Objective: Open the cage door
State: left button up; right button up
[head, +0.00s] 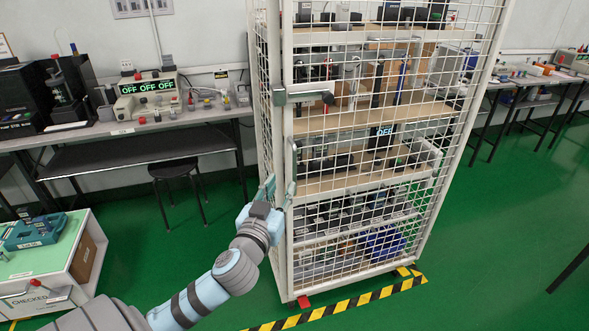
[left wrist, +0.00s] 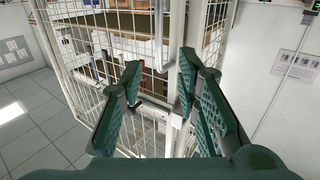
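A tall white wire-mesh cage (head: 365,205) stands in the middle of the head view, and its front mesh door looks shut against the frame. In the left wrist view a grey vertical bar handle (left wrist: 159,40) shows above and between my fingers. My left gripper (head: 277,190) is low at the cage's left front post, below the latch. In the left wrist view my left gripper (left wrist: 160,78) is open, fingers apart, nothing held. Contact with the cage cannot be told. My right gripper is not in view.
Yellow-black floor tape (head: 365,298) runs along the cage's front. A bench (head: 130,127) with instruments and a stool (head: 175,170) stand at the left. A white cart (head: 85,255) is at the lower left. Green floor (head: 500,250) right of the cage is clear.

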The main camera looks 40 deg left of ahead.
aim_at(294, 165)
pick_arm(q)
jog(key=b+x, duration=0.1)
jog(key=x, duration=1)
jog(key=shift+w, duration=0.25)
grip_shut()
